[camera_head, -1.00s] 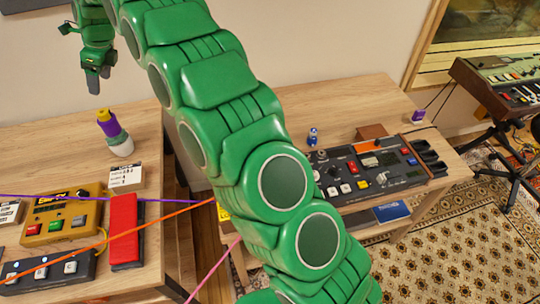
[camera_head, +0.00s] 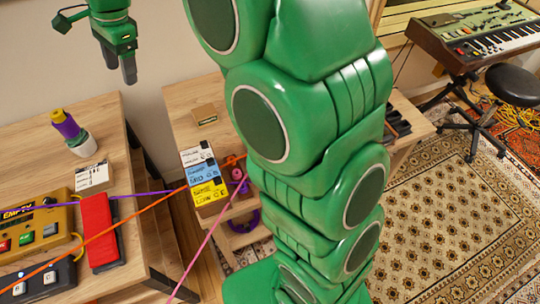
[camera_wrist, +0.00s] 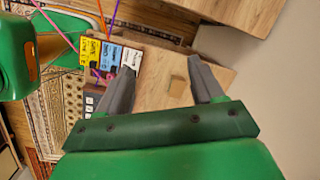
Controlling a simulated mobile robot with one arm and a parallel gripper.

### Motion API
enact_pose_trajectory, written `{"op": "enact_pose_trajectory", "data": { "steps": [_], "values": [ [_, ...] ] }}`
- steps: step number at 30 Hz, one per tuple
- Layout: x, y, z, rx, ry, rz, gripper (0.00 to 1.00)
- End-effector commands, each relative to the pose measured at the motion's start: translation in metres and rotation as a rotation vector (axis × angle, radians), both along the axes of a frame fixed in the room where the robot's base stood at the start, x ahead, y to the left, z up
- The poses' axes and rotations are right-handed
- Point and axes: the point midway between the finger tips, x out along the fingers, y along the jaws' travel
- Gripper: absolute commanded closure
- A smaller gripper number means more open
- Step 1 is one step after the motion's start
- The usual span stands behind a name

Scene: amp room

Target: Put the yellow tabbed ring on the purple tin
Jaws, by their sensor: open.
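A small stack on the left table has a yellow piece (camera_head: 57,115) on top, a purple piece (camera_head: 68,128) below it and a white round base (camera_head: 81,144). It leans in the picture. I cannot tell whether the yellow piece is the tabbed ring or the purple piece the tin. My gripper (camera_head: 122,68) hangs high, up and right of this stack in the head view. In the wrist view my gripper (camera_wrist: 165,82) is open, with nothing between its fingers. Neither the ring nor the tin can be made out in the wrist view.
A tan block (camera_head: 204,114) lies on the second table (camera_head: 185,95), right of a gap. Coloured cards (camera_head: 204,180) stand at its near end. Purple, orange and pink cables cross the gap. My arm hides much of the second table. A stool (camera_head: 511,85) stands far right.

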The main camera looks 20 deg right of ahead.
Motion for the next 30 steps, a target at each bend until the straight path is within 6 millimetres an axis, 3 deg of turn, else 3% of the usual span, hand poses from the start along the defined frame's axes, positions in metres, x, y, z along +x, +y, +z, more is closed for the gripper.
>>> {"op": "enact_pose_trajectory", "data": {
  "steps": [12,30],
  "values": [
    [-0.1,-0.092,0.0,-0.081,-0.021,0.335,0.33],
    [-0.267,-0.193,-0.031,-0.143,0.008,0.82,0.33]
  ]
}}
